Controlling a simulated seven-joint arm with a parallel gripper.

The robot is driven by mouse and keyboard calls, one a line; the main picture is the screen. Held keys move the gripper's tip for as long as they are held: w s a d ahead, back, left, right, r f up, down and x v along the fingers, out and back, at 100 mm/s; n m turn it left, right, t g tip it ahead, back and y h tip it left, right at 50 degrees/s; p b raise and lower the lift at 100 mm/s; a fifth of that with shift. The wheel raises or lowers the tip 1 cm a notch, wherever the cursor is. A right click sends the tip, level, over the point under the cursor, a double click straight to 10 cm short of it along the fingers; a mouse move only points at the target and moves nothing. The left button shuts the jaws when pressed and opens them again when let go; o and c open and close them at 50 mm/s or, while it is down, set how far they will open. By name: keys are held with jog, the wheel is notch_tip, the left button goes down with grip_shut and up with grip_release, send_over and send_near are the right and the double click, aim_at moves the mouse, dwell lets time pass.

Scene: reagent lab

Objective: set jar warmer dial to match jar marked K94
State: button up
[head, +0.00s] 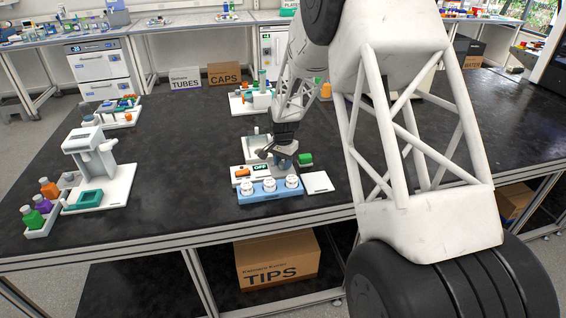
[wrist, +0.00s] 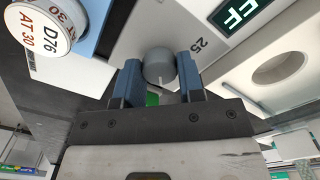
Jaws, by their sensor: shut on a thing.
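In the wrist view my gripper (wrist: 159,76) has its two blue fingers on either side of a grey round dial (wrist: 157,62) and is shut on it. A white mark shows on the dial's edge facing my gripper. The number 25 is printed beside the dial. The jar warmer (head: 250,183) stands on the bench in the head view; its display (head: 260,167) reads OFF. Three white-lidded jars (head: 269,186) stand in a blue rack in front of it. The wrist view shows one lid (wrist: 45,30), marked D76 AT 30. No K94 lid is readable.
A white instrument with a green tray (head: 90,199) and several coloured bottles (head: 42,205) are at the left. The dark bench between them is clear.

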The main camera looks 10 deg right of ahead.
aim_at(283, 163)
jog(key=o, duration=0.9)
jog(key=shift+r, duration=0.15)
jog(key=shift+r, duration=3.75)
jog(key=shift+s+r, duration=0.1)
